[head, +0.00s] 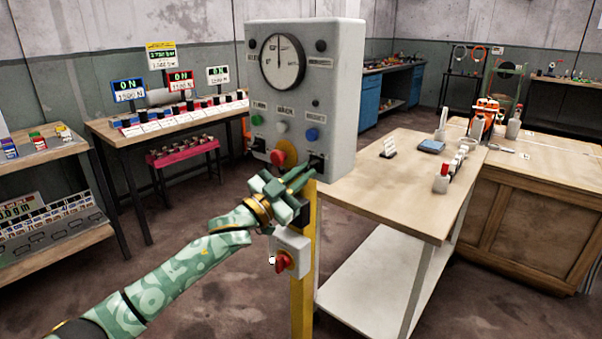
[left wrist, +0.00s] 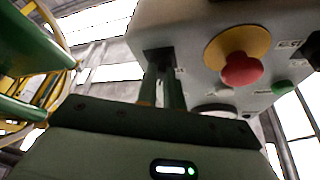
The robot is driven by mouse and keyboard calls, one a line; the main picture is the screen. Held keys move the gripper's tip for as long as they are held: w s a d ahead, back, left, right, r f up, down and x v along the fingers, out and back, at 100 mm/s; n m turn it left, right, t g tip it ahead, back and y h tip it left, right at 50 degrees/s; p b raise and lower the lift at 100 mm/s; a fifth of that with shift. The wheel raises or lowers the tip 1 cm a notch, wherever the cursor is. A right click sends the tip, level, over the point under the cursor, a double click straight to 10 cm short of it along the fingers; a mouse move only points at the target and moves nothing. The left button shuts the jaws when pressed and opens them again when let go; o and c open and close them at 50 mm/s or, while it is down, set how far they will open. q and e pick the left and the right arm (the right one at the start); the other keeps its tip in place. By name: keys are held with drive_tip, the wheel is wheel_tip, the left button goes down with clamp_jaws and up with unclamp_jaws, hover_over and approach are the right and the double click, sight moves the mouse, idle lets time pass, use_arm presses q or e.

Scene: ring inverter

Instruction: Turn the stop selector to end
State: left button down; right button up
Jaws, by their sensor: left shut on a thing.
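The grey control box (head: 340,110) stands on a yellow post. A black selector plate (head: 317,162) sits at the lower right of its face, and I take it as the stop selector; its label is not readable. My left gripper (head: 306,177) is at this corner, its fingers shut on the selector's knob. In the left wrist view the two dark fingers (left wrist: 164,88) run up to the black plate (left wrist: 157,57). The fingers hide the knob, so I cannot tell which way it points. My right gripper is not in view.
A red mushroom button on a yellow collar (head: 279,157) is close left of the selector; it also shows in the left wrist view (left wrist: 241,69). A small box with a red rotary switch (head: 285,261) hangs lower on the post. A wooden workbench (head: 390,190) stands right.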

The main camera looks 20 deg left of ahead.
use_arm(q)
drive_tip(key=shift+s+d+r+n+t+y+p, duration=0.1)
drive_tip(key=shift+r+n+t+y+p, duration=0.15)
drive_tip(key=shift+n+p, duration=0.6)
drive_tip(key=shift+s+d+f+n+t+y+p, duration=0.15)
drive_tip(key=shift+n+t+y+p, duration=0.2)
drive_tip(key=shift+n+y+p, duration=1.65)
drive_tip(key=shift+w+d+n+t+y+p, duration=0.1)
drive_tip(key=shift+n+t+y+p, duration=0.35)
drive_tip(key=shift+n+p, duration=1.65)
drive_tip(key=shift+s+d+f+n+t+y+p, duration=0.2)
drive_tip(key=shift+n+y+p, duration=0.8)
drive_tip(key=shift+n, duration=2.35)
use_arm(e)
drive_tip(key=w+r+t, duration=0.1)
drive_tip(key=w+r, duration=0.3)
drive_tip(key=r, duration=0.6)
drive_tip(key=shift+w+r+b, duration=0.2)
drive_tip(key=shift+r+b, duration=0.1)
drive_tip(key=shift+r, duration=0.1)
use_arm(q)
drive_tip(key=shift+w+y, duration=0.15)
drive_tip(key=shift+y, duration=0.15)
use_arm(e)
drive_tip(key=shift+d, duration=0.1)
use_arm(q)
drive_tip(key=c, duration=1.5)
unclamp_jaws()
drive_tip(key=shift+a+r, duration=0.1)
